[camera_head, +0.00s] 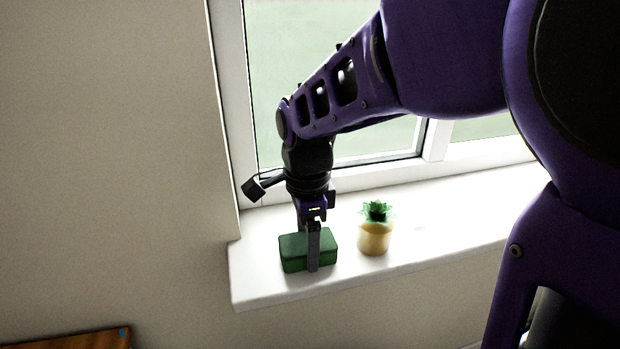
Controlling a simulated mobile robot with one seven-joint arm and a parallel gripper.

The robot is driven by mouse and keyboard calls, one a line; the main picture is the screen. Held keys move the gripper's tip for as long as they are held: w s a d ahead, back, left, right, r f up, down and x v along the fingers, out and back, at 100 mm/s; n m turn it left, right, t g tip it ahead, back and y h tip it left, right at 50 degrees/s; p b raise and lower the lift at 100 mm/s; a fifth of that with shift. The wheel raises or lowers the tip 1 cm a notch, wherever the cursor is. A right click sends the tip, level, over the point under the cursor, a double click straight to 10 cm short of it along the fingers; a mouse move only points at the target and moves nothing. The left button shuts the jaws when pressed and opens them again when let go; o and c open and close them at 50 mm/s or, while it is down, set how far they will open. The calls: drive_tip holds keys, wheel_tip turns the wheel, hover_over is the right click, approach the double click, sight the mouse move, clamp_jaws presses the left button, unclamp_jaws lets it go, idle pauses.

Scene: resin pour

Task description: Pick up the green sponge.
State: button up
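The green sponge (296,255) is a dark green block lying on the white windowsill, near its left end. My gripper (313,262) points straight down at the sponge. One grey finger shows in front of the sponge's near side and overlaps it in the picture. The other finger is hidden behind it or behind the sponge. I cannot tell whether the fingers touch the sponge or how wide they are apart. The sponge appears to rest flat on the sill.
A small potted plant (374,236) in a yellow pot stands on the windowsill (440,235) just right of the sponge. The window frame (437,140) rises behind. A wooden surface (85,340) shows at the lower left. The sill is clear further right.

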drive_tip(key=c, duration=0.8)
drive_tip(key=shift+o, duration=0.2)
wheel_tip(320, 180, up, 8)
drive_tip(key=p, duration=0.6)
drive_tip(key=shift+r+p, duration=0.15)
drive_tip(key=shift+p, duration=0.2)
drive_tip(key=shift+r, duration=0.85)
